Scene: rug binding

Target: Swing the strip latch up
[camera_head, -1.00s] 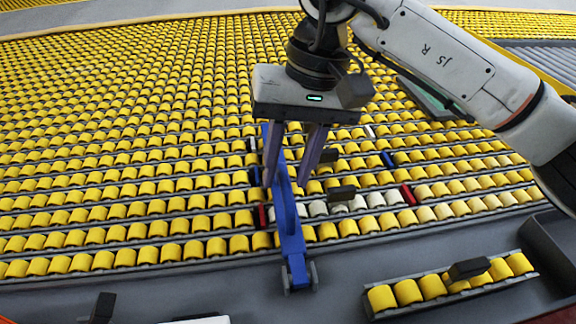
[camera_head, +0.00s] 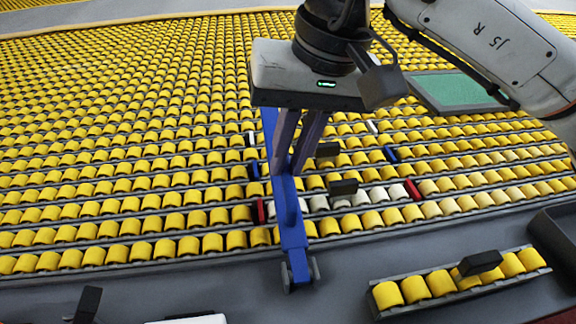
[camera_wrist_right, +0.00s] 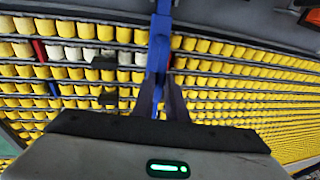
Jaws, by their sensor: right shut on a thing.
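The strip latch is a long blue bar (camera_head: 291,225) with a raised rib, running from a grey hinge bracket (camera_head: 300,273) at the near edge across the rows of yellow rollers. My right gripper (camera_head: 290,172) points down over the bar, and its two fingers are shut on the raised rib about midway along. In the right wrist view the blue bar (camera_wrist_right: 159,40) runs up from between the fingers (camera_wrist_right: 160,84). The far part of the bar is partly hidden behind the gripper. My left gripper is not in view.
Yellow rollers (camera_head: 120,180) in rows fill the surface, with a few white, red and blue ones near the bar. Black blocks (camera_head: 343,187) stand right of the fingers. A separate roller strip (camera_head: 440,283) lies at front right. A green-topped panel (camera_head: 452,90) is behind.

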